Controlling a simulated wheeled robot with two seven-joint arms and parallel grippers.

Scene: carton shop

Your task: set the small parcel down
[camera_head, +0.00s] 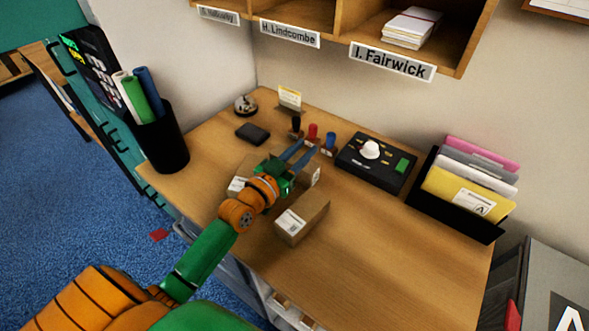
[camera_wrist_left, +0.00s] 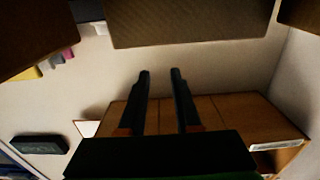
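A small brown parcel (camera_head: 303,217) with a white label lies on the wooden table (camera_head: 375,262), near its front edge. Further back, brown cardboard with white labels (camera_head: 315,174) shows on both sides of my left gripper (camera_head: 304,151); I cannot tell whether it is one box or two. The two fingers are apart above this cardboard, pointing to the back. The left wrist view seems upside down and shows the fingers (camera_wrist_left: 161,72) with an empty gap between them. A brown surface (camera_wrist_left: 190,25) at its top looks like cardboard. My right gripper is not in view.
A black control box (camera_head: 376,163), small coloured stamps (camera_head: 312,133) and a dark pad (camera_head: 252,133) stand behind. Pigeonholes (camera_head: 345,20) hang above. The table's front right is clear.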

